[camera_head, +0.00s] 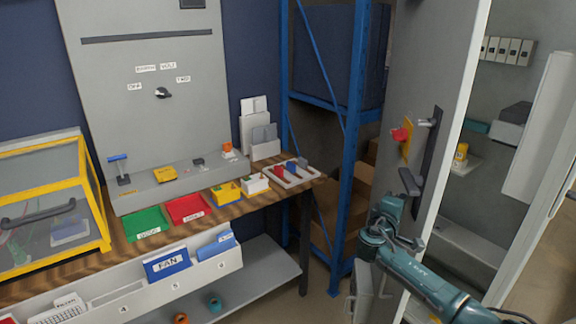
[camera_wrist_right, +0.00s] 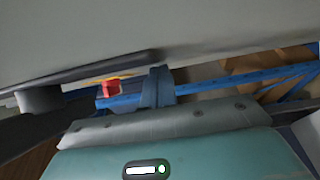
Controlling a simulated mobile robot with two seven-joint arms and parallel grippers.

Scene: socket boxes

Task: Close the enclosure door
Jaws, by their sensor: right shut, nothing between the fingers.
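The enclosure door (camera_head: 424,60) is a tall light grey panel. It stands open, swung out from the cabinet (camera_head: 515,90) on the right. Its front face carries a dark handle plate (camera_head: 431,150) and a red knob on a yellow plate (camera_head: 401,135). My right gripper (camera_head: 410,182) is shut and empty, beside the lower part of the handle plate; I cannot tell whether it touches. In the right wrist view the shut fingers (camera_wrist_right: 157,87) lie just under the door face (camera_wrist_right: 100,35), with the red knob (camera_wrist_right: 111,88) beyond. My left gripper is not in view.
Inside the cabinet, a yellow item (camera_head: 461,155) sits on a small shelf. A blue shelving rack (camera_head: 352,110) with cardboard boxes stands behind the door. A wooden workbench (camera_head: 290,196) with coloured bins fills the left. Bare floor shows between bench and door.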

